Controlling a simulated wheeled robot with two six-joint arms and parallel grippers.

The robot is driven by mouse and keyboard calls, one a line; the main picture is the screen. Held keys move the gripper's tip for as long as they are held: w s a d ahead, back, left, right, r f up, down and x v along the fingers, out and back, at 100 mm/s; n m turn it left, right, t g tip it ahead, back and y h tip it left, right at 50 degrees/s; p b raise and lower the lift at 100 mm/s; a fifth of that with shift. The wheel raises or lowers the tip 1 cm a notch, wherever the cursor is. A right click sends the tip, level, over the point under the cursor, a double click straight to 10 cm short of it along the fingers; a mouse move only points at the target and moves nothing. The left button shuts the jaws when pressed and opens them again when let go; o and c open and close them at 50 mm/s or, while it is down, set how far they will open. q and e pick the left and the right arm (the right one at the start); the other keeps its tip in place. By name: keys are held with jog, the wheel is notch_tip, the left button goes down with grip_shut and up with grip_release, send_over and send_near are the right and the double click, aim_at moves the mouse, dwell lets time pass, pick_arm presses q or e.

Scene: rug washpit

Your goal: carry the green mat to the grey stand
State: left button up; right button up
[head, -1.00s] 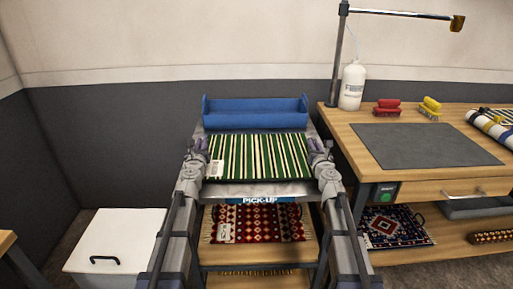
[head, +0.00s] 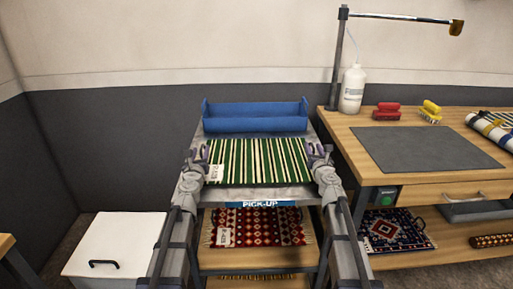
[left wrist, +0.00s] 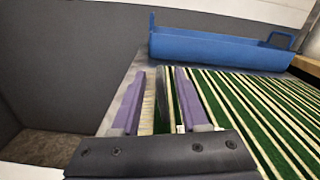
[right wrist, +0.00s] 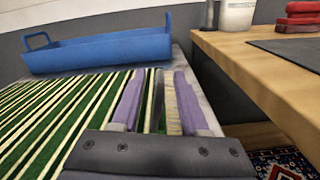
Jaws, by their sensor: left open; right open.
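The green mat (head: 258,160), striped green and cream with a white tag (head: 216,173) at its left, lies flat on the top of the grey stand (head: 262,192), which carries a PICK-UP label. My left gripper (head: 199,154) is open at the mat's left edge; in the left wrist view its fingers (left wrist: 160,100) are spread either side of that edge. My right gripper (head: 319,152) is open at the right edge; its fingers (right wrist: 158,100) sit likewise in the right wrist view. I cannot tell whether the fingertips touch the mat.
A blue tray (head: 255,118) sits behind the mat. A red patterned rug (head: 262,229) lies on a lower shelf. A wooden workbench (head: 350,150) with brushes and a bottle (head: 353,90) stands close on the right. A white lidded box (head: 115,240) is at lower left.

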pick_arm(q)
jog(key=s, duration=0.8)
jog(key=shift+s+d, duration=0.2)
jog(key=shift+s, duration=0.1)
pick_arm(e)
jog(key=s, duration=1.2)
jog(key=shift+s+d, duration=0.1)
jog(key=shift+d, duration=0.25)
